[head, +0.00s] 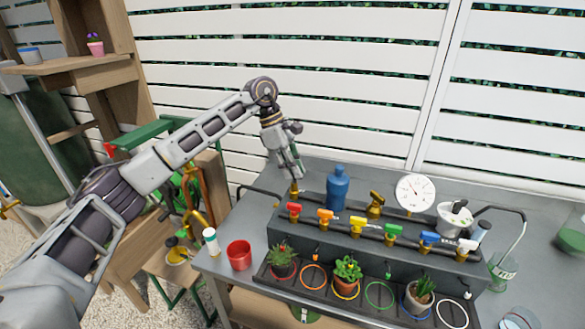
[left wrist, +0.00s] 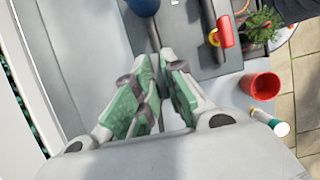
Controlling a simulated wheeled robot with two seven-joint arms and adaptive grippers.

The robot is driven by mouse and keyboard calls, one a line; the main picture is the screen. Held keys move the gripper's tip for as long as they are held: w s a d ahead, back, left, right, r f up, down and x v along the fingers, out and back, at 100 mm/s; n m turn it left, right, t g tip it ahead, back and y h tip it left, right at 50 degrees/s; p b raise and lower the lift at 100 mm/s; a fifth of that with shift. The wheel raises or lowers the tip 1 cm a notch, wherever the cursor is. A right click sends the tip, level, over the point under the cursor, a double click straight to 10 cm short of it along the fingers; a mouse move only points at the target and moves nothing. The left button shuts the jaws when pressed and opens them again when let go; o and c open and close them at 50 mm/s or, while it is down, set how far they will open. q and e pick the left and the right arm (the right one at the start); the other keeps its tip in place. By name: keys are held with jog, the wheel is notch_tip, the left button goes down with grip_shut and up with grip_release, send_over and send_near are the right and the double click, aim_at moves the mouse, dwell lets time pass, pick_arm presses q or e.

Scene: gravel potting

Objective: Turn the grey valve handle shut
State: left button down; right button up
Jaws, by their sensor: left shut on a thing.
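My left gripper (head: 294,174) reaches down to the left end of the pipe on the bench. Its fingers are shut on the grey valve handle, just above a brass valve body (head: 294,188). In the left wrist view the green-padded fingers (left wrist: 163,60) are close together, with only a narrow gap between them. The grey handle itself is mostly hidden by the fingers, so its angle cannot be told. My right gripper is not in view.
A blue bottle (head: 338,188) stands just right of the gripper. A red valve handle (head: 293,208) and other coloured valves line the pipe. A red cup (head: 239,255) and white bottle (head: 211,241) stand front left. A pressure gauge (head: 415,192) stands further right.

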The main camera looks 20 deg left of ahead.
pick_arm(q)
jog(key=shift+r, duration=0.15)
jog(key=c, duration=1.5)
grip_release()
jog(key=v, duration=1.1)
jog(key=shift+a+r, duration=0.15)
jog(key=shift+r, duration=0.25)
jog(key=shift+r, duration=0.15)
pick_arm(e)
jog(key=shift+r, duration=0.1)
pick_arm(q)
notch_tip(320, 180, up, 22)
jog(key=p, duration=2.1)
jog(key=shift+f+p, duration=0.2)
jog(key=shift+p, duration=0.2)
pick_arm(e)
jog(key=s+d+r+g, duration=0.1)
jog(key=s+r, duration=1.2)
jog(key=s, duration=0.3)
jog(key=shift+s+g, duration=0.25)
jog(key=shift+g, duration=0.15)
